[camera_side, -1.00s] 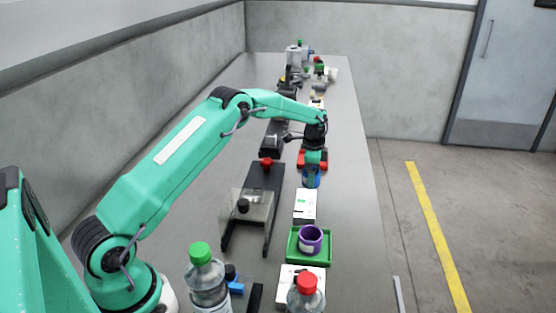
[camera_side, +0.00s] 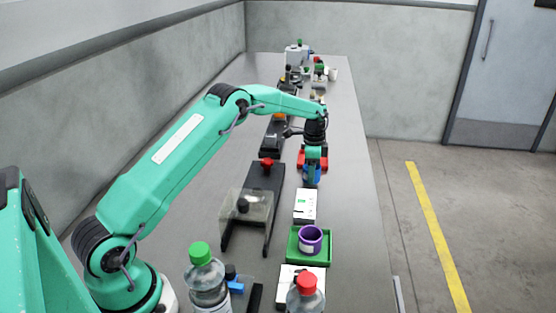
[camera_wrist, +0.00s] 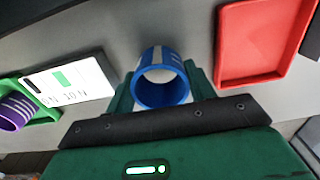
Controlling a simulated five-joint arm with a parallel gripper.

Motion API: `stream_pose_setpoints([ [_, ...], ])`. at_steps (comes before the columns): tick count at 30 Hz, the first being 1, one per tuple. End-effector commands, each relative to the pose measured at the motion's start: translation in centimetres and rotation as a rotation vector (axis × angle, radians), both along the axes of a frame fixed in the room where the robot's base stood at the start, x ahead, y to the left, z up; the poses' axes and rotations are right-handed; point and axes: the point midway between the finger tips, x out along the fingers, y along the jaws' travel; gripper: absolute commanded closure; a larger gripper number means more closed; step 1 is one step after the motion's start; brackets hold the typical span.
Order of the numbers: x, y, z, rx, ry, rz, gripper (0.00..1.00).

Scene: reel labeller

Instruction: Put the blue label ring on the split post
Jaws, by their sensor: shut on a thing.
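The blue label ring (camera_wrist: 163,97) is a short, open blue tube with a pale patch, seen end-on in the wrist view. My gripper (camera_wrist: 160,88) is shut on it, with a green finger on either side. In the side view the ring (camera_side: 311,175) shows as a small blue patch below my gripper (camera_side: 312,167), partly covered by the fingers. I cannot tell whether it touches the table. I cannot make out the split post for sure in either view.
A red tray (camera_wrist: 262,40) lies close beside the ring. A white label box (camera_side: 305,205) and a green tray (camera_side: 325,247) holding a purple ring (camera_side: 311,239) stand nearer. A black stand with a clear plate (camera_side: 246,207) is to the left. Bottles stand in front.

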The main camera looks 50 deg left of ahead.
Motion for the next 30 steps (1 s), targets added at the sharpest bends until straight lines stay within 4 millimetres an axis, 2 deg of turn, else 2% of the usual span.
stream_pose_setpoints([
  [5,0.1,0.0,2.5,0.001,-0.004,0.0,0.71],
  [21,-2.7,-8.2,7.7,0.0,-0.001,-0.003,0.71],
  [30,-3.6,-10.8,9.2,0.0,0.0,0.0,0.71],
])
